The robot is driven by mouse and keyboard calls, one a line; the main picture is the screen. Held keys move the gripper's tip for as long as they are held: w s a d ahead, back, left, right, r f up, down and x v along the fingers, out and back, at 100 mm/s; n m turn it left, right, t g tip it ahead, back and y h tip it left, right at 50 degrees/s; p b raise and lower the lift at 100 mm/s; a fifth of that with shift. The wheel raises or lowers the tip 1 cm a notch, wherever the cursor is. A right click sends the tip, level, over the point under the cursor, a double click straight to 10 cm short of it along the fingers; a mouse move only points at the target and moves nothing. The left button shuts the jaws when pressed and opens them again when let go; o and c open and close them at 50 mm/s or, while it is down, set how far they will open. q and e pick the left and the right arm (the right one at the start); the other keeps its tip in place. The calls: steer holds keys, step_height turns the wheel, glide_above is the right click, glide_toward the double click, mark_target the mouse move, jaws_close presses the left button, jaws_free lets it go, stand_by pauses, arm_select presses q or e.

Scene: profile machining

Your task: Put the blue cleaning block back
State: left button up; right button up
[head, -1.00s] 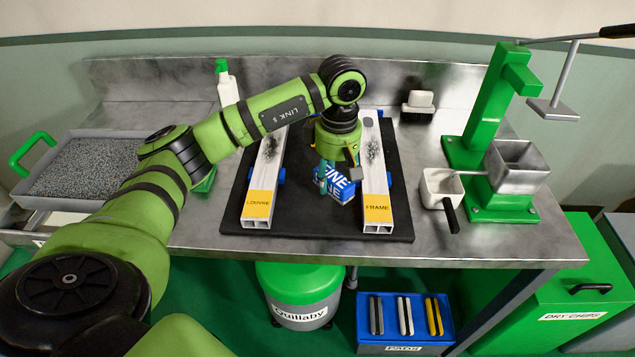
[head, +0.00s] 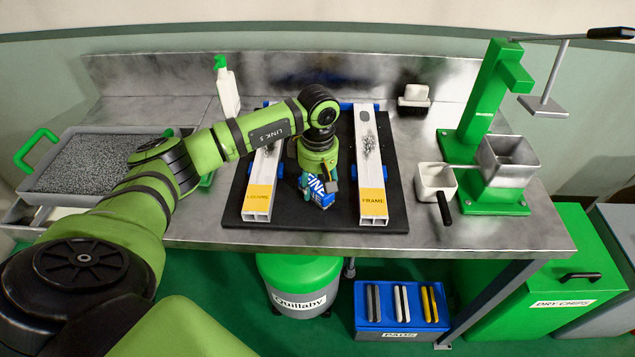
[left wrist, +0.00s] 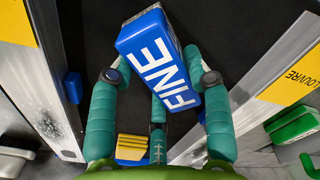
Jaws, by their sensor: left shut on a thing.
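The blue cleaning block (head: 319,191), with white lettering reading FINE, is held by my left gripper (head: 317,180) above the black mat (head: 330,222), between the two white profiles. Whether the block touches the mat is unclear. In the left wrist view the block (left wrist: 160,58) sits tilted between the teal fingers of the gripper (left wrist: 157,82), which are shut on it. The LOUVRE profile (head: 258,195) lies to its left and the FRAME profile (head: 372,200) to its right. Both carry dark chip smears. My right gripper is not in view.
A tray of grey chips (head: 85,163) is on the left. A blue PADS box (head: 398,318) sits below the bench.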

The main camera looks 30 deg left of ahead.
mark_target(318, 182)
arm_select(q)
steer(key=o, duration=1.2)
steer(key=shift+r+p, duration=0.2)
steer(key=shift+p, duration=0.15)
steer(key=shift+r+b, duration=0.25)
steer(key=shift+b, duration=0.05)
step_height(318, 182, up, 11)
steer(key=b, duration=0.3)
steer(key=shift+r, duration=0.2)
